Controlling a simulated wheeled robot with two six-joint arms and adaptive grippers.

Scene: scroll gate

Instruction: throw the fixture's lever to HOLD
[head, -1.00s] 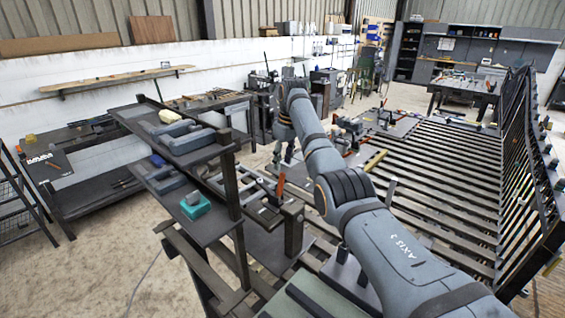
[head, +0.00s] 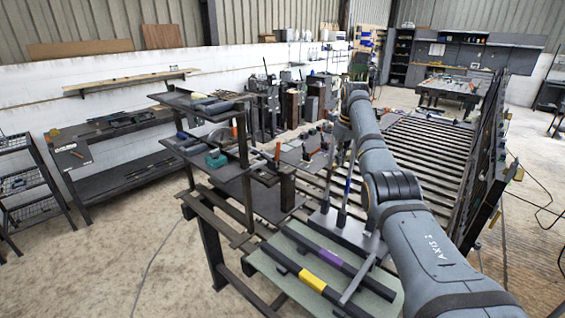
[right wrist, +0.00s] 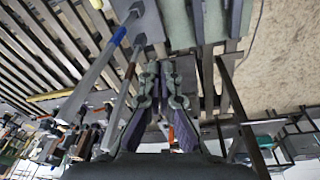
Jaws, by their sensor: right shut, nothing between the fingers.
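Two grey levers rise side by side from a grey fixture plate (head: 350,232) in the head view. One is the blue-banded lever (head: 347,188); the plainer lever (head: 326,180) stands left of it. In the right wrist view the blue-banded lever (right wrist: 100,65) and the plainer lever (right wrist: 124,85) slant at left. My right gripper (right wrist: 164,75) is shut and empty, to the right of the levers there. In the head view it (head: 342,128) is near the lever tops; contact cannot be told. No HOLD marking is readable. My left gripper is out of view.
A green board (head: 310,262) in front carries dark bars with yellow and purple bands. A slatted roller bed (head: 425,150) lies behind, with a tall slatted gate (head: 485,150) at right. A shelf rack (head: 240,165) stands left. Open concrete floor lies left.

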